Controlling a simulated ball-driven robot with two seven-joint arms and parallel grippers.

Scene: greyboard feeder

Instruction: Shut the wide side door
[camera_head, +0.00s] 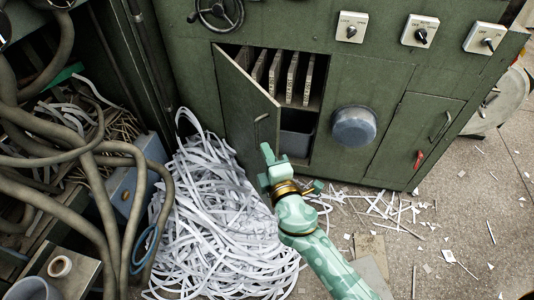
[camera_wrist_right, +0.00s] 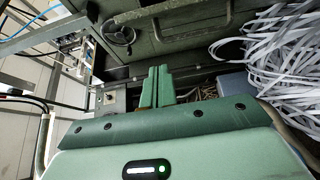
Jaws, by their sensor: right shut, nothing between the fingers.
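The wide side door (camera_head: 243,108) is a green panel on the green cabinet. It stands partly open, swung out from its left edge, with a small handle near its free edge. The opening shows upright slats (camera_head: 292,76) and a grey bin (camera_head: 297,133) inside. My right gripper (camera_head: 267,153) is shut and empty, near the lower free edge of the door. I cannot tell whether it touches the door. Its shut fingers also show in the right wrist view (camera_wrist_right: 157,86), pointing toward the machinery. My left gripper is not in view.
A heap of white paper strips (camera_head: 225,225) lies on the floor left of my right arm, below the door. Thick hoses (camera_head: 85,160) fill the left side.

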